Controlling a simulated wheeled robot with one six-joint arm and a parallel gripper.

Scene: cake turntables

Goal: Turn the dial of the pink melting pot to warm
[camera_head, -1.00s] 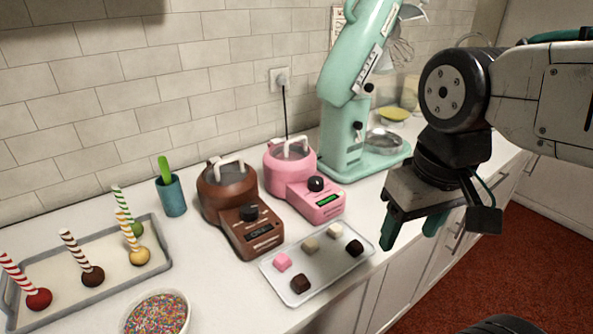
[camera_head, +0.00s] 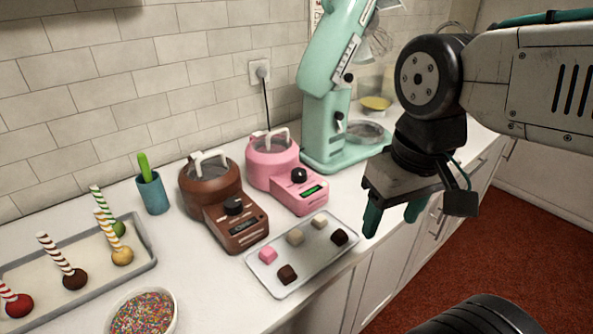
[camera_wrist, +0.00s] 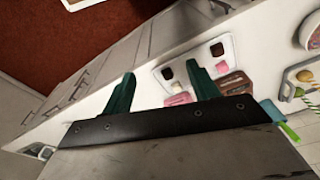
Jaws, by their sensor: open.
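The pink melting pot (camera_head: 273,163) stands on the white counter, with a black dial (camera_head: 299,175) on top of its front control box, behind a small green display. Which setting the dial points to is too small to tell. My gripper (camera_head: 392,222) is open and empty, to the right of the pot and in front of the counter edge, apart from the dial. In the wrist view the green fingers (camera_wrist: 164,92) are spread, and part of the pink pot (camera_wrist: 180,99) shows between them; the dial cannot be made out there.
A brown melting pot (camera_head: 206,192) stands close left of the pink one. A tray of chocolates (camera_head: 262,281) lies in front of both. The mint stand mixer (camera_head: 318,130) rises behind right. A sprinkle bowl (camera_head: 171,295) and cake-pop tray (camera_head: 143,268) are at left.

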